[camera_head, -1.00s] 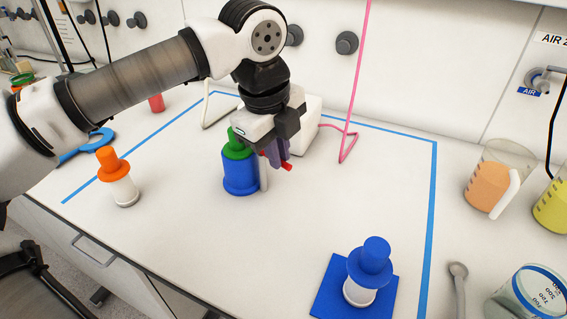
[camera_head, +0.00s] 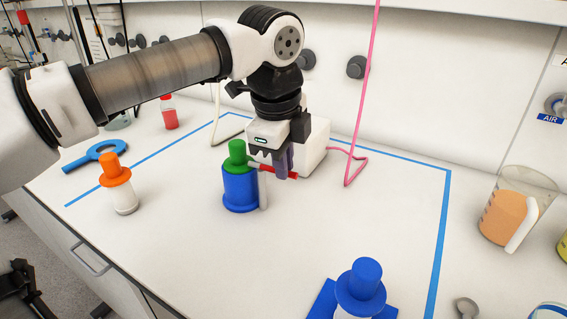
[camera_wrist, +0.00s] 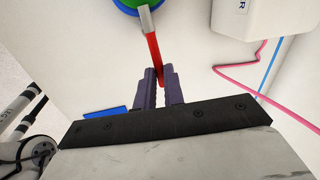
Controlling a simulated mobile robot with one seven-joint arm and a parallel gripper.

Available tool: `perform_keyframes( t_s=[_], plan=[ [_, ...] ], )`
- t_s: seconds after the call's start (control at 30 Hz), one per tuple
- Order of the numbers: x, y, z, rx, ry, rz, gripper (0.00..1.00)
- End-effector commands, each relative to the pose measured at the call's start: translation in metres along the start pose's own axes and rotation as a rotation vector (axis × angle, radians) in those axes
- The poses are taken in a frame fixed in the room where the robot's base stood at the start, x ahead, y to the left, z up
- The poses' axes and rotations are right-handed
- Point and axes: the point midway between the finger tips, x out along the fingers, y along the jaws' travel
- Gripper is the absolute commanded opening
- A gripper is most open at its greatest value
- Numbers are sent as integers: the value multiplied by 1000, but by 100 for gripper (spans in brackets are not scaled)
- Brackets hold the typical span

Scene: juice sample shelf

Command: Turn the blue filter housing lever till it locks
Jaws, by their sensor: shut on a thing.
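The blue filter housing (camera_head: 240,188) stands upright on the bench and has a green top (camera_head: 237,152). Its lever (camera_head: 293,176) has a red end and sticks out to the right from the green top. My gripper (camera_head: 282,175) points down, right of the housing, with its dark purple fingers shut on the red part. In the wrist view the lever (camera_wrist: 152,48) runs from a grey shank at the green and blue top (camera_wrist: 126,5) down between my fingers (camera_wrist: 160,80). Whether it is locked cannot be seen.
A white upright post (camera_head: 263,192) stands close beside the housing. A white box (camera_head: 312,145) with a pink cable (camera_head: 347,170) is behind my gripper. An orange-capped bottle (camera_head: 118,185) stands left, and a blue-capped one (camera_head: 361,284) front right.

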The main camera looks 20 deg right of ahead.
Motion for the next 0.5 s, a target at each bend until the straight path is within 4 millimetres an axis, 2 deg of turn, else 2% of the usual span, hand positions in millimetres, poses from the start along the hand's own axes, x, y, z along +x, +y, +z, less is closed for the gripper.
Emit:
perform_keyframes(
  t_s=[0.37, 0.4, 0.5],
  plan=[
    [-1, -1, 1, -8, -2, -3, 0],
    [-1, -1, 1, -8, -2, -3, 14],
    [0, -1, 1, -7, -2, -2, 27]
  ],
)
